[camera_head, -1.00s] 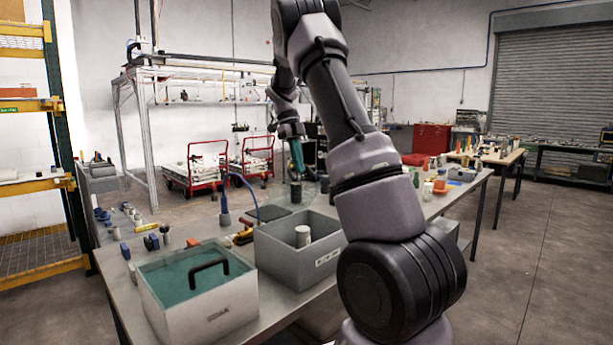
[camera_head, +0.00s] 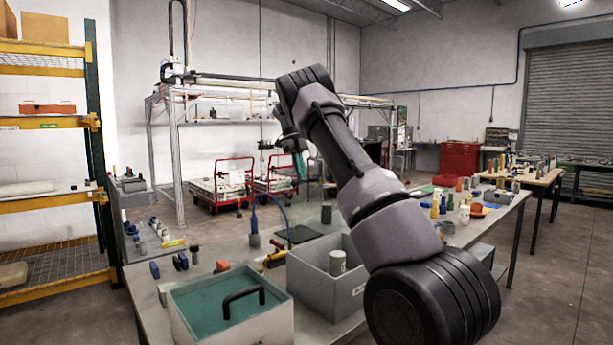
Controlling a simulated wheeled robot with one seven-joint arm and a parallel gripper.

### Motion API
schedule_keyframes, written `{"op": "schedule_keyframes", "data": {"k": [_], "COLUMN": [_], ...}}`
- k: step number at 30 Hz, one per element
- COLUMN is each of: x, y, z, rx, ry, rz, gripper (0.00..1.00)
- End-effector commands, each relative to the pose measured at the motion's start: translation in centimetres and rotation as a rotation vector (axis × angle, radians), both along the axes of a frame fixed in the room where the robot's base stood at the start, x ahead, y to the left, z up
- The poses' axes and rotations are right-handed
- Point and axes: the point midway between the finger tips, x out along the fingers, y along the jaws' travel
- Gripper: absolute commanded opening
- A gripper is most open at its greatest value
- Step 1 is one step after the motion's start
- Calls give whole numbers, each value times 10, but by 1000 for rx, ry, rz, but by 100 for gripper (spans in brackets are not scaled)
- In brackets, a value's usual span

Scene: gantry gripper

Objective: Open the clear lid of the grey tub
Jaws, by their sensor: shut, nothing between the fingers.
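The grey tub (camera_head: 348,292) stands on the workbench with its top facing up; a white cylinder (camera_head: 338,262) shows inside it. I cannot make out a clear lid over this tub. To its left, a lighter tub (camera_head: 236,336) has a teal-tinted top with a black bar handle (camera_head: 243,299) on it. My gripper (camera_head: 301,170), with teal fingers, is shut and empty. In the picture it appears above and behind the grey tub, apart from both tubs. My arm covers the grey tub's right end.
A dark cylinder (camera_head: 326,212) and a black pad (camera_head: 299,234) are behind the grey tub. A blue cable runs to a grey plug (camera_head: 254,228). Several small parts lie on the bench's left and right. Red carts (camera_head: 222,187) stand on the floor behind.

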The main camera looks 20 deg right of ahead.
Motion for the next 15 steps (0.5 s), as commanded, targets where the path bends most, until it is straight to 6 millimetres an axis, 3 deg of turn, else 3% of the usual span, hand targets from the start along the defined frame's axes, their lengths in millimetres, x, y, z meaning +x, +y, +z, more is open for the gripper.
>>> {"op": "schedule_keyframes", "data": {"k": [15], "x": [9], "y": [4], "z": [-2], "rx": [0], "ry": [-6], "rz": [7], "gripper": [0]}}
